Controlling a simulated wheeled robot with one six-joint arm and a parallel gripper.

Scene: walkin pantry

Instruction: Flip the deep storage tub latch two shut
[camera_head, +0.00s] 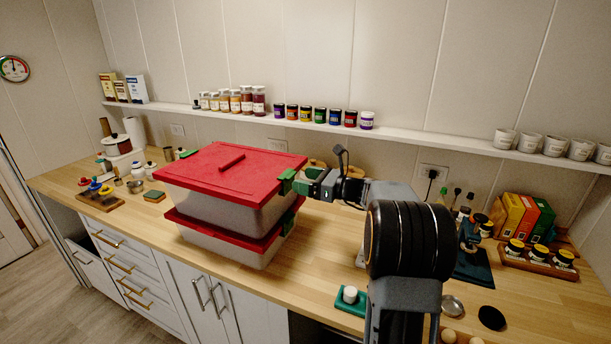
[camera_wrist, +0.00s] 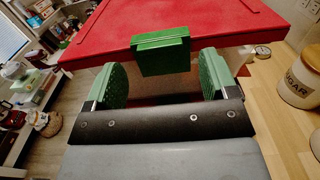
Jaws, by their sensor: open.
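The deep storage tub (camera_head: 215,205) has a clear body and a red lid (camera_head: 228,172), and sits stacked on a second red-lidded tub (camera_head: 222,245). A green latch (camera_head: 287,181) is at the right end of the upper tub's lid. In the wrist view this green latch (camera_wrist: 161,51) hangs at the lid's edge, between and just beyond my gripper's fingertips. My gripper (camera_wrist: 163,75) is open, with a green pad on each side and nothing between them. In the head view my gripper (camera_head: 302,186) is close beside the latch. Whether the latch is fully seated I cannot tell.
The wooden counter (camera_head: 325,258) has free room right of the tubs. A shelf with jars (camera_head: 318,115) runs along the wall behind. A green tray (camera_head: 349,299) with a white item lies in front, and a sugar canister (camera_wrist: 300,77) stands at right in the wrist view.

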